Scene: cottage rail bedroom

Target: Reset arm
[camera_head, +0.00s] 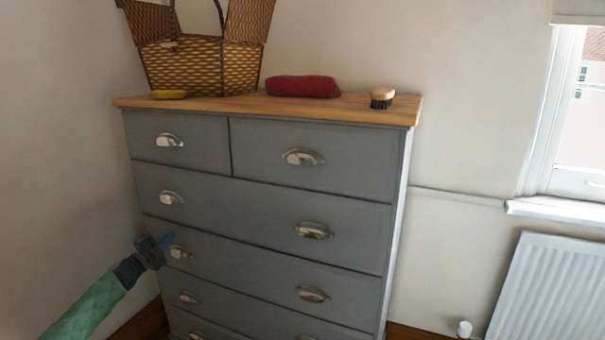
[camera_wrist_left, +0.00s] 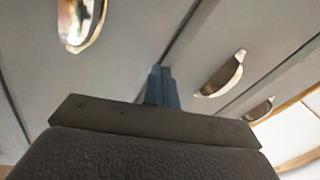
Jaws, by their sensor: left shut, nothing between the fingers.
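My left gripper (camera_head: 166,240) is at the lower left in the head view, in front of the grey chest of drawers (camera_head: 258,210). Its blue fingers are shut with nothing between them. They appear near the left cup handle (camera_head: 180,252) of the third drawer row; I cannot tell whether they touch it. In the left wrist view the shut fingers (camera_wrist_left: 162,86) point at the grey drawer fronts, with silver cup handles on either side. All drawers look closed. My right gripper is not in view.
On the wooden top (camera_head: 225,103) stand a wicker basket (camera_head: 188,66), a yellow item (camera_head: 169,94), a red cloth-like item (camera_head: 303,86) and a brush (camera_head: 382,98). A white radiator (camera_head: 550,290) is at the right under a window. A wall is close on the left.

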